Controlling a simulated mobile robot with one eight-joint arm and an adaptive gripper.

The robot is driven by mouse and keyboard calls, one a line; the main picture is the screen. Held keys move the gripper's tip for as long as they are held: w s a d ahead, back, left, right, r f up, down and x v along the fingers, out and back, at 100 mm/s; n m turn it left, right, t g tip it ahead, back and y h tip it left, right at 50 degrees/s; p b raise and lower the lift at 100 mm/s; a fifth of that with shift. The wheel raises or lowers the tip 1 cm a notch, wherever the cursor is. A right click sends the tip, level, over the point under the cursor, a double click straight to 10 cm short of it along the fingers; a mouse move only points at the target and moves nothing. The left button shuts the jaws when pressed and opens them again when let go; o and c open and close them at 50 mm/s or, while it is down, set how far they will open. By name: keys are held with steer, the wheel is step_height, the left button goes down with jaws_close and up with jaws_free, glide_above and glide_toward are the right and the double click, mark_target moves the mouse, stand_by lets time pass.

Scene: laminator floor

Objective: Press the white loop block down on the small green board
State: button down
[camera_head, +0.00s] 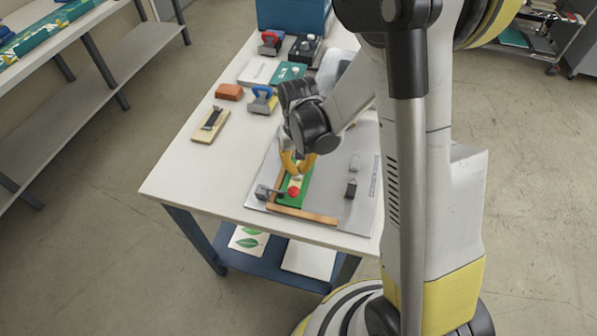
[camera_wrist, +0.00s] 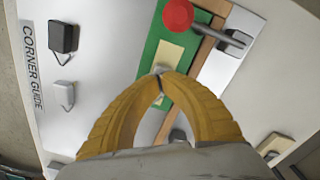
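The small green board (camera_head: 291,201) lies on the grey plate, with a cream strip (camera_wrist: 168,56) on it; the board also shows in the wrist view (camera_wrist: 152,42). My gripper (camera_head: 297,173) is over the board. In the wrist view its yellow fingertips (camera_wrist: 160,77) meet over the strip. A small pale bit shows at the tips; I cannot tell what it is or whether the tips touch the board. A whitish block with a wire loop (camera_wrist: 65,88) stands on the plate, apart from the board; it also shows in the head view (camera_head: 355,162).
A black loop block (camera_wrist: 63,37) stands near the whitish one. A red knob (camera_wrist: 178,15) on a metal clamp (camera_wrist: 232,38) is close to my fingers. Wooden strips (camera_head: 303,214) edge the board. Several tools, including a blue-handled one (camera_head: 263,101), crowd the table's back.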

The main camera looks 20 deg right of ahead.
steer(key=shift+r+p, duration=2.2)
steer(key=shift+r, duration=1.25)
steer(key=s+r+n+t+b, duration=0.1)
steer(key=s+r+t+b, duration=0.6)
steer(key=s+r, duration=0.4)
steer(key=shift+s+r, duration=0.4)
steer(key=shift+s, duration=0.5)
